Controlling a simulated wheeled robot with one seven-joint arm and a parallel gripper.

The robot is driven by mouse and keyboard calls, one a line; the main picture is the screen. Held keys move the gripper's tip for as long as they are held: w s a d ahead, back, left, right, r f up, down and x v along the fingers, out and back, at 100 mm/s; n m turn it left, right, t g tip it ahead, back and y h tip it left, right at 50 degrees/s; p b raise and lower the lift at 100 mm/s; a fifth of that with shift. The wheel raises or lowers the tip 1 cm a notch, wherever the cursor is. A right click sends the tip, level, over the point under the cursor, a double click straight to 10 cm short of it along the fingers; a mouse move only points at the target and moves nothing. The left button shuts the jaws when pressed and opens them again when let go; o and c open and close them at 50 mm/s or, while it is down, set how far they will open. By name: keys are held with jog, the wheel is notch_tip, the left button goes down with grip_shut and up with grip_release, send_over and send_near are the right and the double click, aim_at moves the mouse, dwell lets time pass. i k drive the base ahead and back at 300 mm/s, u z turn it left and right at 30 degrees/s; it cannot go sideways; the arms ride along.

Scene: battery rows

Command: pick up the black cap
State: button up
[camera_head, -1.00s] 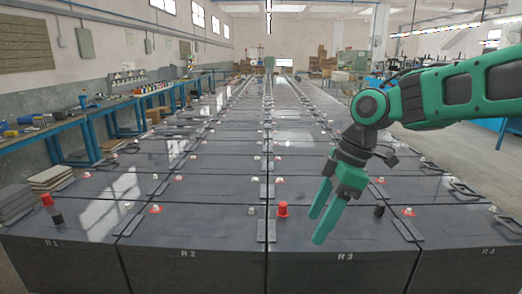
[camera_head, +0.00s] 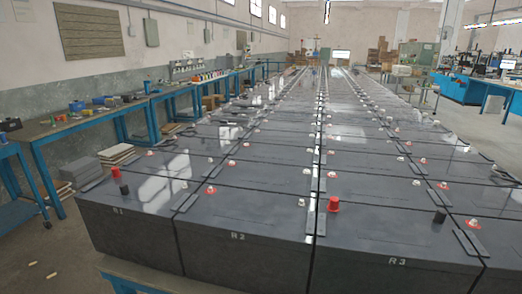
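Two black caps are in view. One black cap (camera_head: 439,216) stands upright on the front battery at the right, to the right of a red cap. Another black cap (camera_head: 124,189) stands on the front-left battery marked R1, just in front of a red cap. My gripper is out of view, so its state and its distance from either cap do not show.
Red caps stand on the front batteries at the left (camera_head: 116,172) and middle right (camera_head: 333,204). Rows of dark batteries (camera_head: 270,220) run far back. Blue workbenches (camera_head: 85,122) line the left wall. Open floor (camera_head: 35,262) shows at the lower left.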

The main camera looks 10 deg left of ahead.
aim_at(125, 190)
jog(key=u, duration=2.1)
jog(key=i, duration=0.85)
jog(key=u, duration=0.45)
jog(key=i, duration=0.75)
jog(key=z, duration=0.4)
